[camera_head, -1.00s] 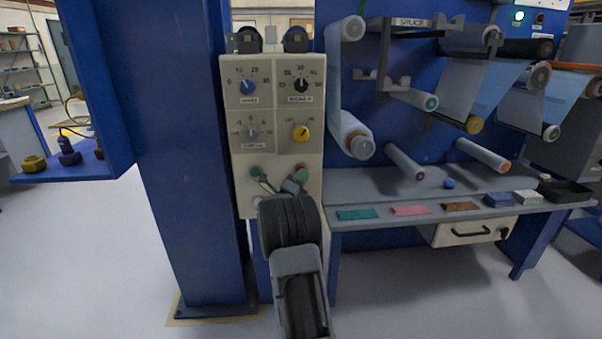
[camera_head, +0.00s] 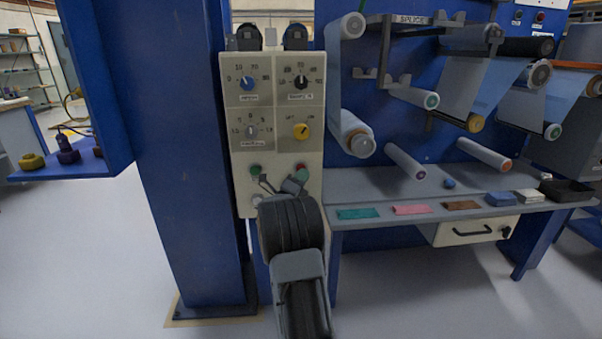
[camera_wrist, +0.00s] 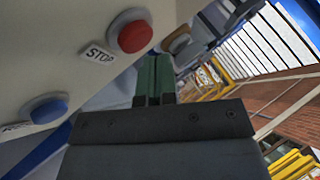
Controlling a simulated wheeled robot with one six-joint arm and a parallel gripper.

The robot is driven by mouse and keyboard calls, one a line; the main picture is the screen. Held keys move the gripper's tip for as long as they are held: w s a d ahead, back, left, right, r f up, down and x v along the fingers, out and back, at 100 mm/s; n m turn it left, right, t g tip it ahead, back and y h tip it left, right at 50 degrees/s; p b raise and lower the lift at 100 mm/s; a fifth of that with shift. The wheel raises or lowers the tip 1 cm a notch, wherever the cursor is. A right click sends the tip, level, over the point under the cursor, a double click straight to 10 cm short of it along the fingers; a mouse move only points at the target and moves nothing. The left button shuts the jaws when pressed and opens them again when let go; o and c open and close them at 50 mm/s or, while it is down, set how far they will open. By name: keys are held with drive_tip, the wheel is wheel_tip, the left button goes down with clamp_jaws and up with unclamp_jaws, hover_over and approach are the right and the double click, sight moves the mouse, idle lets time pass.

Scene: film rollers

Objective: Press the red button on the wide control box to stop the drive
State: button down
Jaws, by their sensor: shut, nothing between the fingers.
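The beige control box (camera_head: 275,140) stands upright beside a blue column, with knobs above and buttons low on its face. Its red button (camera_head: 302,166) shows just above my gripper (camera_head: 299,176). In the wrist view the red button (camera_wrist: 130,32) has a grey collar and a STOP label (camera_wrist: 98,54). My gripper also shows there (camera_wrist: 155,66), with its green fingers shut and empty, just right of and below the red button. Whether the fingertips touch it I cannot tell. A blue button (camera_wrist: 48,108) sits lower left. A green button (camera_head: 255,170) shows at left in the head view.
A grey bench (camera_head: 350,185) with coloured pads and a drawer (camera_head: 474,231) adjoins the box at right. Film rollers (camera_head: 405,162) stick out above it. The blue column (camera_head: 190,160) stands close at left. A small lamp panel (camera_head: 541,17) is at upper right.

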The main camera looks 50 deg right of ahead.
drive_tip(key=shift+s+a, duration=0.15)
drive_tip(key=shift+s, duration=0.05)
drive_tip(key=shift+s+a+b, duration=1.55)
drive_tip(key=shift+s+b, duration=0.1)
drive_tip(key=shift+s, duration=0.2)
drive_tip(key=shift+r, duration=0.1)
drive_tip(key=w+a+r+n+t+y+p, duration=0.7)
drive_tip(key=a+r+n+t+y+p, duration=0.2)
drive_tip(key=a+r+n+p, duration=0.3)
drive_tip(key=a+r+n+y+p, duration=0.7)
drive_tip(key=a+n+y+p, duration=0.2)
drive_tip(key=a+n+p, duration=0.3)
drive_tip(key=s+a+r+n+g+y+p, duration=0.2)
drive_tip(key=s+a+n+p, duration=0.5)
drive_tip(key=s, duration=0.4)
drive_tip(key=s+a+r+n+g+y+p, duration=0.2)
drive_tip(key=s+a+r+n+g+p, duration=0.3)
drive_tip(key=s, duration=0.6)
drive_tip(key=a+n+g+p, duration=0.1)
drive_tip(key=a+g+p, duration=0.1)
drive_tip(key=p, duration=0.1)
drive_tip(key=shift+a+r+n+y+p, duration=0.15)
drive_tip(key=shift+a+n+y+p, duration=0.15)
drive_tip(key=shift+n, duration=0.1)
